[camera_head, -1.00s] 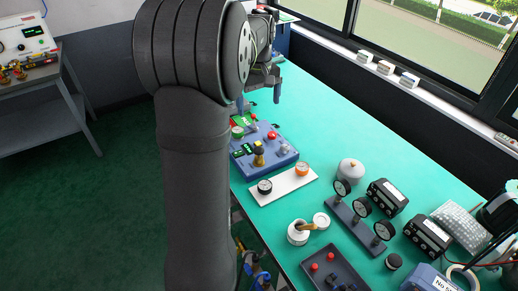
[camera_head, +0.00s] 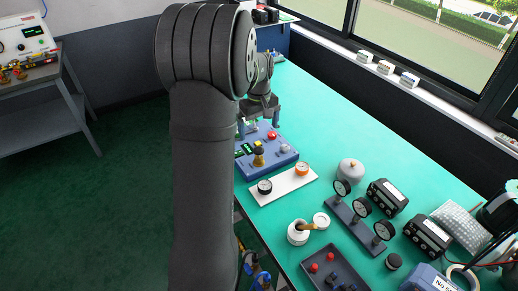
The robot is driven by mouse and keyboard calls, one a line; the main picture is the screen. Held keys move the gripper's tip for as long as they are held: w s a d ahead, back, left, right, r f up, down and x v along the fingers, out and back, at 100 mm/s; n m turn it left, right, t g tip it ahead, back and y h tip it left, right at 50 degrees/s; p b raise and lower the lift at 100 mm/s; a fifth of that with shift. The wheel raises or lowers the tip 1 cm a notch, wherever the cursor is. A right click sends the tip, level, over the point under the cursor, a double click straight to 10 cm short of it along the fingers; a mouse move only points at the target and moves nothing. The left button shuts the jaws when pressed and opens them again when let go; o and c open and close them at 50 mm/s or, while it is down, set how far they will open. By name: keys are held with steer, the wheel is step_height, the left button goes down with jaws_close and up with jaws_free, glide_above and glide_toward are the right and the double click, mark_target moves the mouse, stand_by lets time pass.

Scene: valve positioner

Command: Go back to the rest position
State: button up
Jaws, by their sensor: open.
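My gripper (camera_head: 259,122) is above the far part of the blue panel box (camera_head: 272,165) on the teal bench. Its two fingers point down and are spread apart, with nothing seen between them. The box carries a red button (camera_head: 272,135), a white knob (camera_head: 285,148), a brass fitting with a dark top (camera_head: 258,155) and a small green display. My forearm hides the box's left edge. I cannot tell whether the fingertips touch the box.
A white plate (camera_head: 284,186) with two gauges lies in front of the box. Nearer are a white jar (camera_head: 298,232), a gauge stand (camera_head: 361,224) and black boxes (camera_head: 385,198). The teal bench (camera_head: 330,125) is clear to the right of the box. Windows line the right wall.

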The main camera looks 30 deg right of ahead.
stand_by(0.3)
step_height(320, 180, up, 10)
stand_by(0.5)
